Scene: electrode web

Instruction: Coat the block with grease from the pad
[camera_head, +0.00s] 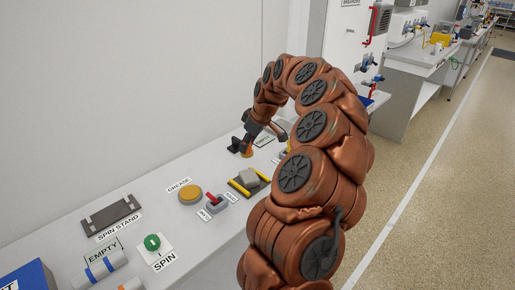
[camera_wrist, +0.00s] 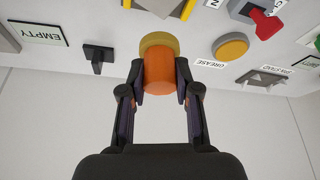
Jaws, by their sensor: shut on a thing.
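My gripper (camera_wrist: 160,88) is shut on an orange round block (camera_wrist: 158,78), one finger on each side of it. The block's far end is a dull yellow band, wider than the orange part; I cannot tell whether this is grease. In the head view the block (camera_head: 246,153) shows small beside my gripper (camera_head: 251,141), over the bench. The round yellow grease pad (camera_head: 190,194) lies on the bench by its GREASE label. It also shows in the wrist view (camera_wrist: 230,46), apart from the block and to its right.
A grey piece between yellow bars (camera_head: 248,178) and a red-handled switch (camera_head: 213,201) are near the pad. A dark spin stand (camera_head: 112,216) and a green button (camera_head: 152,242) are further left. A black holder (camera_wrist: 97,56) stands near an EMPTY label (camera_wrist: 37,33).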

